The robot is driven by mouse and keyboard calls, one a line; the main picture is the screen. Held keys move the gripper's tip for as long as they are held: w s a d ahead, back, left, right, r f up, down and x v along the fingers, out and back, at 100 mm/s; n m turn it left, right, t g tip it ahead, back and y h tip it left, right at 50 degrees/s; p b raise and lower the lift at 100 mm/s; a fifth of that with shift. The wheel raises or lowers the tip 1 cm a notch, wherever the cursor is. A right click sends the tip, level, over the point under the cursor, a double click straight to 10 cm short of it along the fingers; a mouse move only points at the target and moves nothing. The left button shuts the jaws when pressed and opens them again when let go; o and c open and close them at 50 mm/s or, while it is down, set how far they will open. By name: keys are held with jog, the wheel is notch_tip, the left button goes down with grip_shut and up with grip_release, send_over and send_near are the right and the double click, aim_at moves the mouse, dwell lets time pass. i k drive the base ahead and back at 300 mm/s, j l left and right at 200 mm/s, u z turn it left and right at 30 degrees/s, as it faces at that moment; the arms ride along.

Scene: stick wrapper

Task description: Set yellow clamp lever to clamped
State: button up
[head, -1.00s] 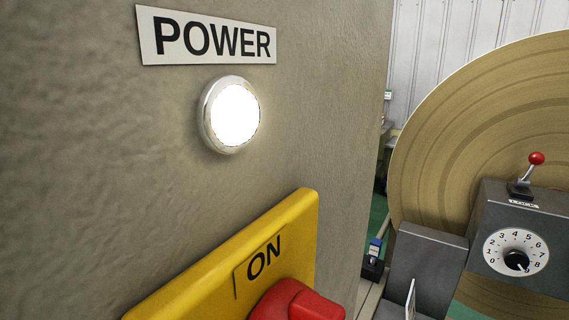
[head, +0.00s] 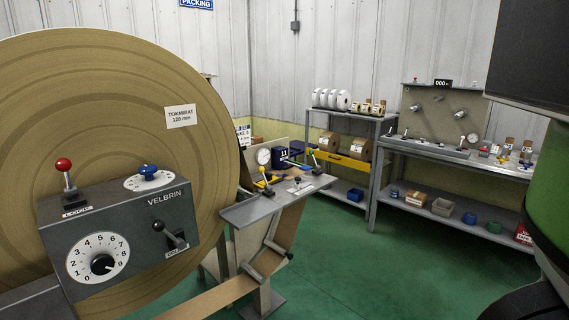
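A lever with a yellow knob (head: 262,171) stands up from the narrow grey metal table (head: 246,211) right of the big paper roll, in the head view. It is small at this distance, and I cannot read its setting. Another lever (head: 312,157) with a small coloured knob stands farther right on the same table, near a blue unit. My gripper is not in view.
The large brown roll (head: 110,120) and the grey VELBRIN control box (head: 120,230) fill the left side. Shelving (head: 350,115) and a workbench (head: 460,158) stand along the back wall. Green floor (head: 345,265) is open in the lower middle.

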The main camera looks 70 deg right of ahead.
aim_at(261, 170)
jog(key=z, duration=1.35)
jog(key=i+l+u, duration=0.1)
jog(key=l+u, duration=0.15)
jog(key=u, duration=0.15)
jog(key=l+u, duration=0.25)
jog(key=u, duration=0.15)
jog(key=l+u, duration=0.3)
jog(key=u, duration=0.15)
jog(key=l, duration=0.5)
jog(key=k+l+u, duration=0.15)
jog(key=l, duration=0.85)
jog(key=k+l+u, duration=0.15)
jog(key=l, duration=0.8)
jog(key=k+l+u, duration=0.15)
jog(key=l, duration=0.35)
